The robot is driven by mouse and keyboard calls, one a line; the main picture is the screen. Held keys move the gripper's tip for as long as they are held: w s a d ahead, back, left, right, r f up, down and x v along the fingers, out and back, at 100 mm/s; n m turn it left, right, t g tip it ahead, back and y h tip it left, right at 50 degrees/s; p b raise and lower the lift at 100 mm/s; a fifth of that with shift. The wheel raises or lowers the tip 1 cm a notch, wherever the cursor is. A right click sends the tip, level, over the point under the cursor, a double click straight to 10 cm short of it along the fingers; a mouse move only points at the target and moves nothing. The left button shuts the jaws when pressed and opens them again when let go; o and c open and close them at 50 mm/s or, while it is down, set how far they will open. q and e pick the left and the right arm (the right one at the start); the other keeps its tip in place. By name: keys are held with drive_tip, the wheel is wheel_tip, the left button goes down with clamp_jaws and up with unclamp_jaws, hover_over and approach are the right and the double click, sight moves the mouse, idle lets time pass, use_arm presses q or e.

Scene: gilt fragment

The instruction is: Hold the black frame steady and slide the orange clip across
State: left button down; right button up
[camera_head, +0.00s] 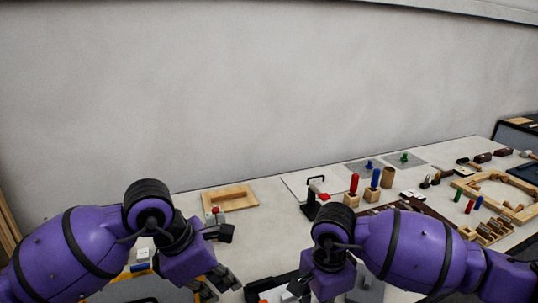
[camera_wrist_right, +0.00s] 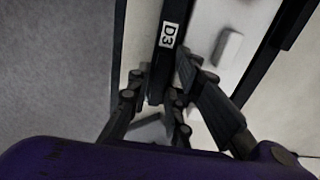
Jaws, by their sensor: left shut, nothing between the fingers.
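The black frame (camera_head: 258,285) lies at the bottom of the head view, low between my two arms and partly cut off. In the right wrist view a black bar (camera_wrist_right: 156,80) with a "D3" label runs between the fingers of my right gripper (camera_wrist_right: 160,85), one finger close on each side. My right gripper is largely hidden by its wrist in the head view. My left gripper (camera_head: 217,287) is shut and empty, to the left of the frame and apart from it. A small orange patch shows inside the frame, too small to tell if it is the clip.
A wooden tray (camera_head: 229,198) lies behind my left gripper. A black stand (camera_head: 310,207) is behind the frame. Several coloured pegs in wooden blocks (camera_head: 372,195), a cardboard-coloured cylinder (camera_head: 388,177) and wooden frames crowd the right. The wall (camera_head: 250,90) closes off the back.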

drive_tip(key=shift+o, duration=0.9)
